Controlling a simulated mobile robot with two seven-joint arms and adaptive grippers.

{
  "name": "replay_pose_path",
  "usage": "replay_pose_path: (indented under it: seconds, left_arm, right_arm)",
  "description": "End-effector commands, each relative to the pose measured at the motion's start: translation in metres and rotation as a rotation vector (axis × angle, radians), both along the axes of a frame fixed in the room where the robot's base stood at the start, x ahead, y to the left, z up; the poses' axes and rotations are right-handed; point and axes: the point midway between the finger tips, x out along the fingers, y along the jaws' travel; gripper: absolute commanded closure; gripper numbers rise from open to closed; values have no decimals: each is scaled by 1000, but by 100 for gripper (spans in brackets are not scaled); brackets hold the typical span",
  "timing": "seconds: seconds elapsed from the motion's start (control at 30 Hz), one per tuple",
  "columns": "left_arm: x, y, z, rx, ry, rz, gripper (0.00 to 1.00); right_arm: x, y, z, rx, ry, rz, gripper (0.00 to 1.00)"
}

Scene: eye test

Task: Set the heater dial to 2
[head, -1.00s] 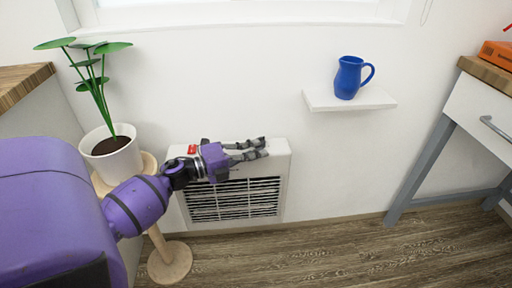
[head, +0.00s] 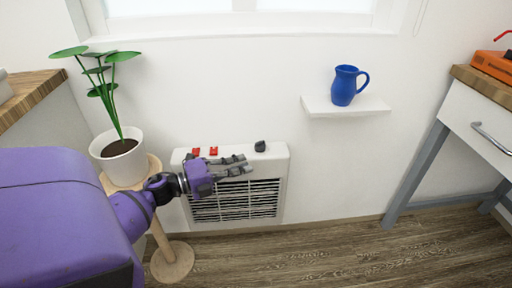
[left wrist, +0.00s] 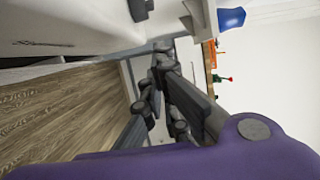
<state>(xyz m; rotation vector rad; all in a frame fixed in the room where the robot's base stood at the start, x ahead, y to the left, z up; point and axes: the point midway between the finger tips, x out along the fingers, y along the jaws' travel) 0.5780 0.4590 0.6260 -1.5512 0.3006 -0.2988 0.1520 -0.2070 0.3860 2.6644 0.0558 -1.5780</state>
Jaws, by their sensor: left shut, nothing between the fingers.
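The white heater (head: 280,180) is low on the wall, with a slatted grille. Its dark dial (head: 260,146) is at the top right of its front; its setting is too small to read. Two red switches, one (head: 196,151) left of the other (head: 213,151), are at its top left. My left gripper (head: 247,164) is shut and empty in front of the heater, its fingertips below and left of the dial and apart from it in the picture. In the left wrist view the dark fingers (left wrist: 162,60) point up the picture. My right gripper is not in view.
A potted plant (head: 122,160) on a round wooden stand (head: 172,262) is close to my left arm. A blue mug (head: 345,86) stands on a wall shelf (head: 347,106). A desk with a drawer (head: 480,122) is at the right. The floor between is clear.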

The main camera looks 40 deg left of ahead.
Motion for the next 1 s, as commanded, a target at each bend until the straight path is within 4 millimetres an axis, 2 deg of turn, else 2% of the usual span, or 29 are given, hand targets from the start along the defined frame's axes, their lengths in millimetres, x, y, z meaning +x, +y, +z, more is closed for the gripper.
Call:
replay_pose_path:
  seconds: [0.1, 0.2, 0.33, 0.37, 0.47, 0.53, 0.63, 0.7, 0.73, 0.8, 0.87, 1.0]
  left_arm:
    - [-15, 8, 1, -2, 1, 1, 100]
    - [-22, 12, 1, 0, -1, -1, 100]
    - [-22, 1, 0, -45, -21, 7, 100]
    - [-21, -7, -2, -69, -27, 8, 100]
    - [-13, -53, -17, -130, -38, 25, 100]
    - [1, -90, -33, -151, -19, 88, 100]
    - [25, -137, -48, -152, 18, 233, 100]
    - [38, -161, -48, -139, 38, 365, 100]
    - [42, -167, -46, -133, 44, 425, 100]
    - [45, -171, -37, -110, 46, 562, 100]
    - [42, -168, -29, -89, 42, 675, 100]
    - [24, -141, -12, -23, 15, 883, 100]
  right_arm:
    - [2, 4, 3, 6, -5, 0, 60]
    - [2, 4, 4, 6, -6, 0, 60]
    - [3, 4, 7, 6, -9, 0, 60]
    - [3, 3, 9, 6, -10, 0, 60]
    - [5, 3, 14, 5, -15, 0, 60]
    - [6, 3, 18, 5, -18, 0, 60]
    - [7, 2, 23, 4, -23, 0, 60]
    - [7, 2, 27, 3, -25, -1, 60]
    - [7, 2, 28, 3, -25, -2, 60]
    - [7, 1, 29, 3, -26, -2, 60]
    - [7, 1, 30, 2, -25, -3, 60]
    - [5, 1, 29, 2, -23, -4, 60]
